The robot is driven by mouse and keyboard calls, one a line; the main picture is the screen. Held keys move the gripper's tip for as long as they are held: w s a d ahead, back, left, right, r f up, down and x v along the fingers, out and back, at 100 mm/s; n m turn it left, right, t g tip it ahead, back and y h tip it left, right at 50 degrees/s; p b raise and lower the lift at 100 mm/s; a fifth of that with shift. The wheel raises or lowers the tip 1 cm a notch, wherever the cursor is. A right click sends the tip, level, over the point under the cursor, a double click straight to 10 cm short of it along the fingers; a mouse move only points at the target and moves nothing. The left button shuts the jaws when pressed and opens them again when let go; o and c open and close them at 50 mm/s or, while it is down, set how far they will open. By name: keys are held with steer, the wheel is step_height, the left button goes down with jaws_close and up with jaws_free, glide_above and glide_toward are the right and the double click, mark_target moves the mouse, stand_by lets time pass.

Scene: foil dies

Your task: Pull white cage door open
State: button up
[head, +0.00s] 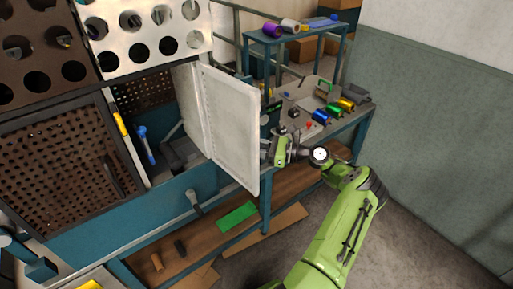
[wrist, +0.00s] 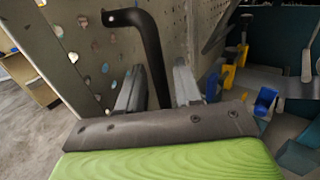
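The white cage door (head: 231,125) stands swung outward from the cabinet in the head view, its plain face towards the camera. In the wrist view a pale grey panel with holes (wrist: 75,50), apparently the door, fills the upper left. A black bent handle (wrist: 152,45) stands out from it. My gripper (head: 266,148) is beside the door's right edge in the head view, its fingertips partly hidden. In the wrist view my gripper (wrist: 158,88) has its two grey fingers apart, with the handle's lower end between them. I cannot tell whether they touch it.
The open cabinet (head: 160,130) holds tools behind the door. A blue workbench (head: 345,128) with coloured spools and small parts stands behind my gripper. A dark perforated panel (head: 65,165) is at the left. Floor is clear at the lower right.

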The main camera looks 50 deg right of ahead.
steer(key=b+v, duration=0.1)
steer(key=v, duration=1.4)
steer(key=shift+s+d+b, duration=0.15)
steer(key=shift+d+b, duration=0.05)
steer(key=shift+b, duration=0.2)
